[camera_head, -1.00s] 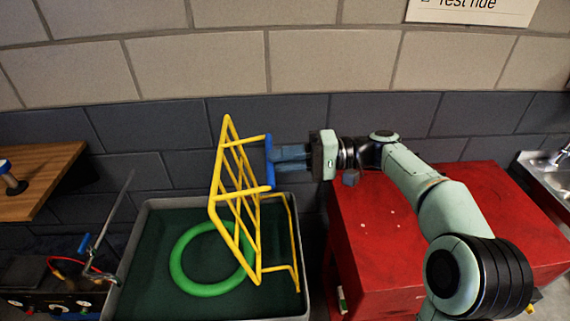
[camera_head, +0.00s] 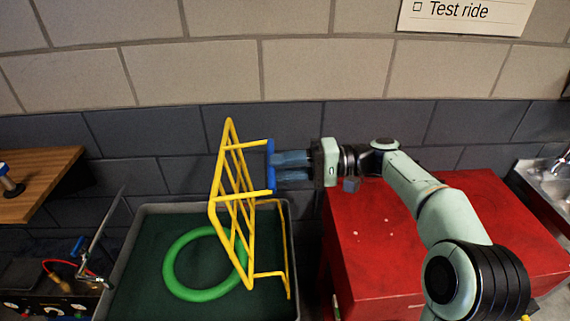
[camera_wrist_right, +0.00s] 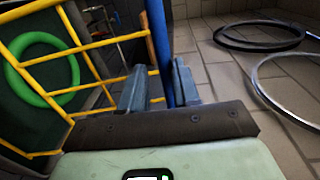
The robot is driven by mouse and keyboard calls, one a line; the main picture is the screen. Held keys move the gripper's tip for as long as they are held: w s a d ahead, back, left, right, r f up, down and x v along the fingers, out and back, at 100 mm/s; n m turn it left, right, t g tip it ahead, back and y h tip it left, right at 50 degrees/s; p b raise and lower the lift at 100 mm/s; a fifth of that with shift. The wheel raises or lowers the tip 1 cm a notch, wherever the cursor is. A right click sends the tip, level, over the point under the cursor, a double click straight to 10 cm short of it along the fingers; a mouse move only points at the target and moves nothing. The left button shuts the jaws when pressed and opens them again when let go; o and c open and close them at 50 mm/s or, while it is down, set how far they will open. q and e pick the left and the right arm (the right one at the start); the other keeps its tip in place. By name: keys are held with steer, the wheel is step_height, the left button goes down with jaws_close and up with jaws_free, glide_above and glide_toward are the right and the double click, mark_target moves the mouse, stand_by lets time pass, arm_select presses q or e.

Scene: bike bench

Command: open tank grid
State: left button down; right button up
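The yellow tank grid (camera_head: 236,210) stands steeply raised over the grey tank (camera_head: 112,278), its blue handle (camera_head: 271,166) at the upper right. My right gripper (camera_head: 276,167) comes from the right with its fingers at this handle. In the right wrist view the blue handle (camera_wrist_right: 158,42) passes between the two fingers (camera_wrist_right: 160,88), and the gripper looks shut on it. The finger contact is partly hidden. A green ring (camera_head: 183,291) lies in the tank, behind the grid's bars. My left gripper is not in view.
A red cabinet (camera_head: 440,225) stands right of the tank, under my right arm. A sink (camera_head: 550,180) is at the far right. A wooden bench (camera_head: 40,182) is at the left. The block wall (camera_head: 380,75) closes the back.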

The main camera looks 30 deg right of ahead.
steer(key=shift+o, duration=0.5)
steer(key=v, duration=1.3)
steer(key=shift+d, duration=0.25)
steer(key=shift+s+f, duration=0.1)
